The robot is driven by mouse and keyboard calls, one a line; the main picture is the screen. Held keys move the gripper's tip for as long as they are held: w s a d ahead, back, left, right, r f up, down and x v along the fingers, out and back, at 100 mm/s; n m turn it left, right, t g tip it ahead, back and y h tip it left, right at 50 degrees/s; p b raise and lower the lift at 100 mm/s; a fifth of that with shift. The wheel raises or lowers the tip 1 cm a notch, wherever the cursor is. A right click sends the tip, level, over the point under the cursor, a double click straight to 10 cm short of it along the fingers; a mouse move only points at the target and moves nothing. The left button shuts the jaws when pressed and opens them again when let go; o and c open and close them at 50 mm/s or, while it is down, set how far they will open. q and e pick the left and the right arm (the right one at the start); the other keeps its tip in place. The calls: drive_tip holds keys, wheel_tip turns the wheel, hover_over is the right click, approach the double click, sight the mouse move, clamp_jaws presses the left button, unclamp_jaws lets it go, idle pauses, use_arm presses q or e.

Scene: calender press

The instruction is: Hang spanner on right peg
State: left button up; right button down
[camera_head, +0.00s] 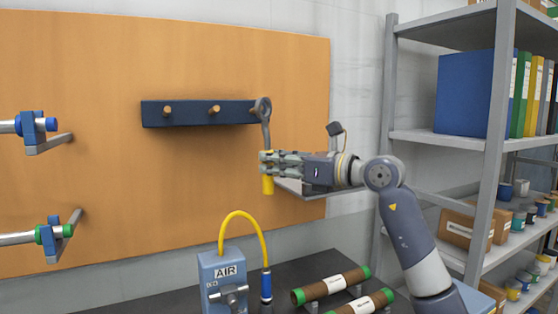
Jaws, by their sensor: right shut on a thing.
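The spanner has a grey ring head (263,109) at the top and a yellow handle (267,186) at the bottom. It is held upright in front of the orange board. My right gripper (268,163) comes in from the right and is shut on the handle. A dark blue rail (190,119) is fixed to the board, with a left peg (168,111) and a middle peg (214,109) showing. The spanner's ring overlaps the rail's right end, where the right peg is hidden or hard to make out. I cannot tell whether the ring is around it. My left gripper is not in view.
A grey shelf unit (389,85) with binders and jars stands at the right. Below, a blue AIR box (223,281) with a yellow hose (243,214) and brown rolls (330,286) are on a dark surface. Brackets with rods (40,132) are at the left.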

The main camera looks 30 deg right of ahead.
drive_tip(key=shift+w+d+f+p, duration=0.15)
drive_tip(key=shift+w+p, duration=0.2)
drive_tip(key=shift+w, duration=0.55)
drive_tip(key=shift+w+f+p, duration=0.2)
drive_tip(key=shift+w+p, duration=0.1)
drive_tip(key=shift+w, duration=0.55)
drive_tip(key=shift+w+d+f+p, duration=0.15)
drive_tip(key=shift+w+p, duration=0.2)
drive_tip(key=shift+w, duration=0.55)
drive_tip(key=shift+a, duration=0.1)
drive_tip(key=c, duration=1.3)
unclamp_jaws()
drive_tip(key=shift+c, duration=0.2)
drive_tip(key=v, duration=1.2)
